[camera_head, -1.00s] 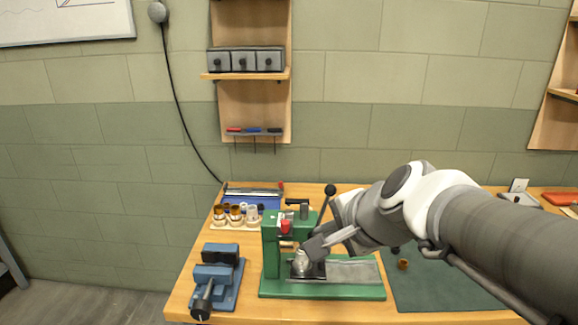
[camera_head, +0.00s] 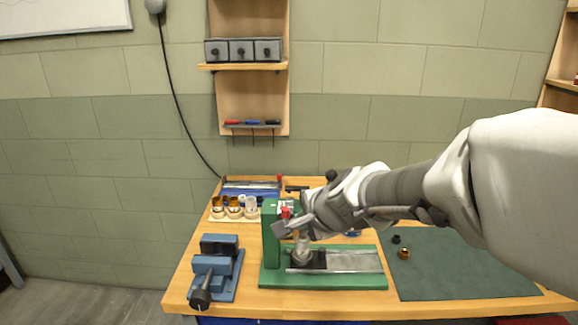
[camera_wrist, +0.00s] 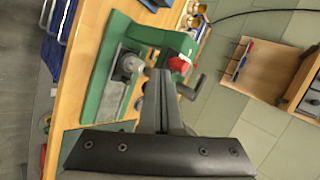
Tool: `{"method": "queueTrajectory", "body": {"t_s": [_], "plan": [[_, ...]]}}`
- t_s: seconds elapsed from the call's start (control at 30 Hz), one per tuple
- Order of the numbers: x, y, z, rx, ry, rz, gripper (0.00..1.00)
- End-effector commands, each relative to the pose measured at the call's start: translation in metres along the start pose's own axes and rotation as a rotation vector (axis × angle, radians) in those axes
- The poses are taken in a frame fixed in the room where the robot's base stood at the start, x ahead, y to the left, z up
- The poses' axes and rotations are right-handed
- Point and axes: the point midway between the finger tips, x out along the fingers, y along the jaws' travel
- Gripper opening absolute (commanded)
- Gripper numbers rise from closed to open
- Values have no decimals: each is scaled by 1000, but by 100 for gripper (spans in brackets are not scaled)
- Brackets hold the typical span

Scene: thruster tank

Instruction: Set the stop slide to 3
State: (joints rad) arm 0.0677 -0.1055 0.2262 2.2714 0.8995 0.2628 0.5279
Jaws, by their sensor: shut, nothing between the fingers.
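A green bench fixture (camera_head: 273,240) stands on the wooden bench, with a red knob (camera_head: 286,213) on its upright and a silver rail bed (camera_head: 350,261) on its base. A small metal piece (camera_head: 302,250) stands at the left end of the bed. I cannot tell for sure which part is the stop slide, and no scale numbers are readable. My gripper (camera_head: 280,229) is shut and empty, close to the upright just below the red knob. In the wrist view, my fingertips (camera_wrist: 160,75) point between the round metal piece (camera_wrist: 131,64) and the red knob (camera_wrist: 179,64); contact is unclear.
A blue vise (camera_head: 214,268) stands left of the fixture. Cups in a holder (camera_head: 234,208) and a blue tray (camera_head: 250,188) are behind it. A dark green mat (camera_head: 455,268) with small brass and black parts lies to the right, mostly clear.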

Motion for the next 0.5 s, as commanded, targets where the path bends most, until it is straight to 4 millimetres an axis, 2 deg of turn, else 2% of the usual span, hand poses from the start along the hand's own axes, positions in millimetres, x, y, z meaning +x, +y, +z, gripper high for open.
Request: {"method": "queueTrajectory", "body": {"t_s": [0.03,0.2,0.5], "plan": [[3,-8,0,1,0,0,0],[14,-19,0,0,0,0,0],[22,-24,0,-1,1,-2,0]]}}
